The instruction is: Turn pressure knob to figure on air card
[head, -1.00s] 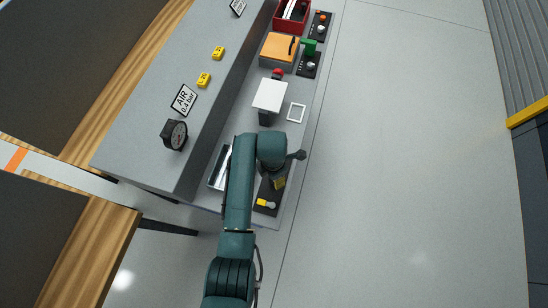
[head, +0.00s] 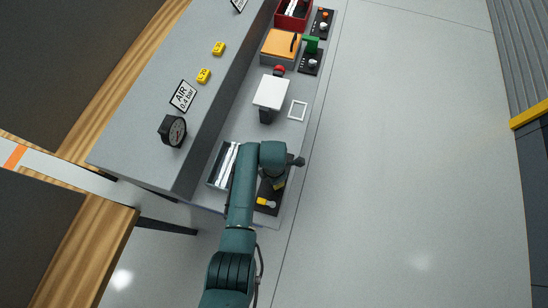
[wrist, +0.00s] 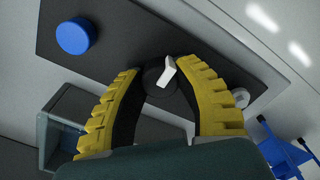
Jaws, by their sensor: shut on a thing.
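The air card (head: 183,96) stands on the grey bench and reads "AIR 0.4 bar". A round black pressure gauge (head: 173,130) is just below it; its needle is too small to read. In the wrist view, the black pressure knob (wrist: 156,80) with a white pointer (wrist: 168,72) sits on a dark panel (wrist: 120,40). My gripper (wrist: 160,76) has its yellow fingers shut on the knob, one on each side. In the head view my arm covers the knob, and only a little of the yellow fingers shows over the panel (head: 265,207).
A blue round button (wrist: 72,36) and a small grey part (wrist: 241,97) are on the panel near my fingers. An open tray (head: 224,165) is left of my arm. A white board (head: 271,92) and an orange box (head: 280,47) stand farther along. The floor at right is clear.

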